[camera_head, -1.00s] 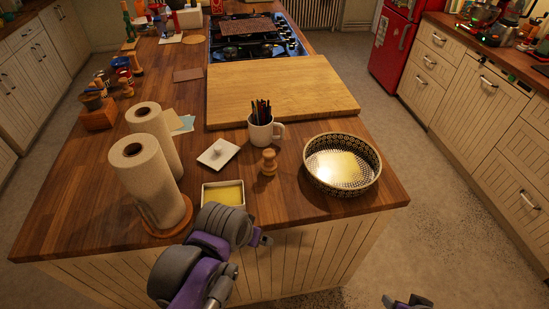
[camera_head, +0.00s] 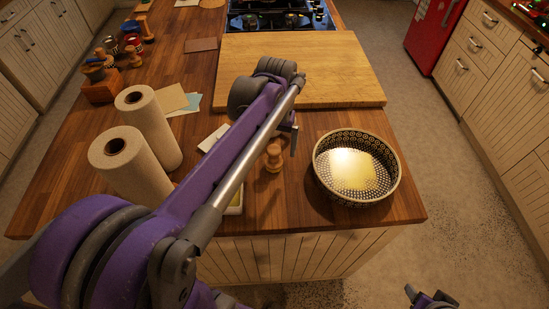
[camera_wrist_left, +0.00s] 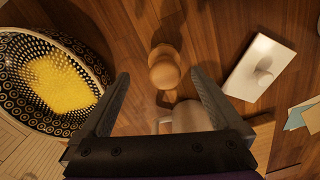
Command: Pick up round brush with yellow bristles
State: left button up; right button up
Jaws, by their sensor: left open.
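A small turned wooden piece with a round knob, which looks like the round brush (camera_head: 273,158), stands on the island top left of the patterned round dish. It also shows in the left wrist view (camera_wrist_left: 164,68), between and just beyond my fingertips. I cannot make out yellow bristles on it. My left gripper (camera_head: 292,140) is open and empty, above and close beside the wooden piece in the head view. The left wrist view shows its two spread fingers (camera_wrist_left: 160,76). Part of my right gripper (camera_head: 432,299) shows at the bottom right edge; its jaws are unclear.
The patterned dish (camera_head: 324,178) with a yellow glare stands right of the brush. A white lid (camera_head: 211,139) lies left. A pale mug (camera_wrist_left: 188,116) is near my fingers. Bare wood lies near the dish.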

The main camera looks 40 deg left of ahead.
pick_arm(q)
jog(key=f, duration=0.5)
jog(key=shift+a+f, duration=0.15)
jog(key=shift+a, duration=0.2)
grip_shut()
notch_tip(320, 180, up, 10)
jog(key=shift+r+p, duration=0.1)
jog(key=shift+p, duration=0.2)
dwell(0.3)
jog(key=c, duration=0.7)
grip_release()
jog(key=c, duration=0.6)
